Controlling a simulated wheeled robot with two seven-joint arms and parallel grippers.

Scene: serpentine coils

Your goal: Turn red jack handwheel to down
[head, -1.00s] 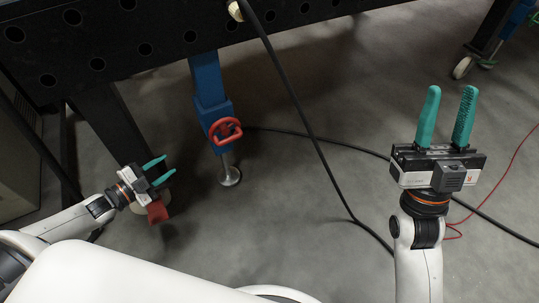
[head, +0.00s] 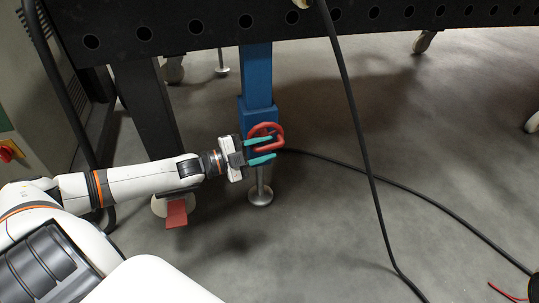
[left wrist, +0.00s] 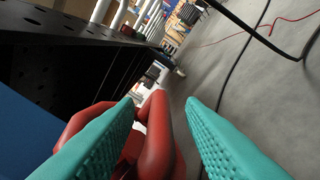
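The red jack handwheel (head: 268,130) is mounted on the blue jack leg (head: 257,80) under the black table. My left gripper (head: 275,150) is at the handwheel with its teal fingers apart. In the left wrist view the red handwheel (left wrist: 157,140) shows between the two fingers, with part of its rim behind the left finger. I cannot tell whether either finger touches the rim. The jack's round metal foot (head: 261,195) is on the floor. My right gripper is out of frame; only a dark bit of the arm shows at the lower right edge.
The black perforated table (head: 200,30) spans the top. A black cable (head: 350,120) hangs in front of it and runs over the floor. A red pedal (head: 177,213) by a caster is below my left forearm.

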